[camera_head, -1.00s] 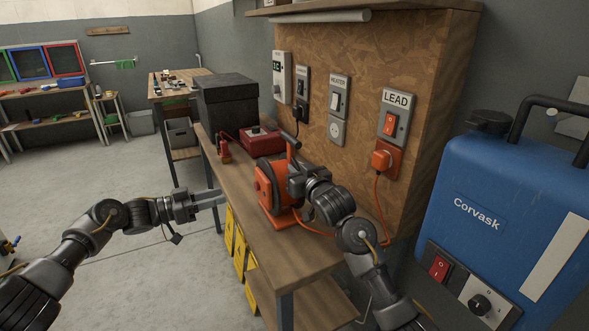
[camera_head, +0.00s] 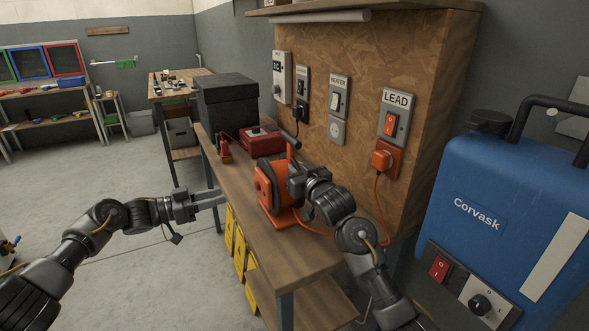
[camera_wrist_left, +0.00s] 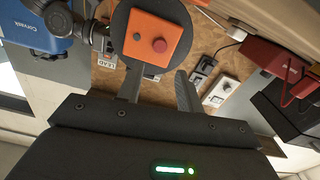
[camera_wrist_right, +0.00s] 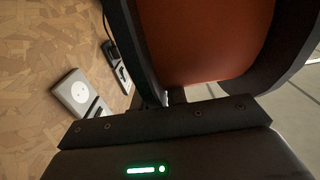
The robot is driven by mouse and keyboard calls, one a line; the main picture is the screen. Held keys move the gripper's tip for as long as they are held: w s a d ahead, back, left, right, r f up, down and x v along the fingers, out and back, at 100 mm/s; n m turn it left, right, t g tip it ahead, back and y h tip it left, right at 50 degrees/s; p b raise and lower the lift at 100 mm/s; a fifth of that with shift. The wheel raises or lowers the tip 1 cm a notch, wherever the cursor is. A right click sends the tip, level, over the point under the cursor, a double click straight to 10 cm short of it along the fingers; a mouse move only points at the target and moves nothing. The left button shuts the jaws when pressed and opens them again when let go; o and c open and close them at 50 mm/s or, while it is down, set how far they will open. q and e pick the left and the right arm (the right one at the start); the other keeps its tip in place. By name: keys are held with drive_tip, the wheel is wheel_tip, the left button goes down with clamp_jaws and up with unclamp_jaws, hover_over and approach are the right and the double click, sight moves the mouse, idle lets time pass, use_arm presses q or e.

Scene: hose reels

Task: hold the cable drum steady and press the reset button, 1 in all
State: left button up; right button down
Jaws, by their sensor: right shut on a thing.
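The orange cable drum (camera_head: 278,184) stands on the workbench with a dark round flange. In the left wrist view an orange plate (camera_wrist_left: 142,51) on its face carries a round red reset button (camera_wrist_left: 159,45). My left gripper (camera_head: 224,198) is open and empty, left of the drum and apart from it; its two spread fingers (camera_wrist_left: 158,75) show below the plate. My right gripper (camera_head: 299,182) is shut on the drum from the right side. In the right wrist view the drum (camera_wrist_right: 205,40) fills the upper part and hides most of the fingers.
The wooden bench (camera_head: 290,250) has free room in front of the drum. Behind it are a red box (camera_head: 261,142), a red-and-brass item (camera_head: 225,152) and a black box (camera_head: 226,103). An orange cable runs to the LEAD socket (camera_head: 381,160). A blue Corvask machine (camera_head: 490,180) stands at right.

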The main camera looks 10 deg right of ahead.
idle(0.3)
use_arm(q)
clamp_jaws()
idle(1.6)
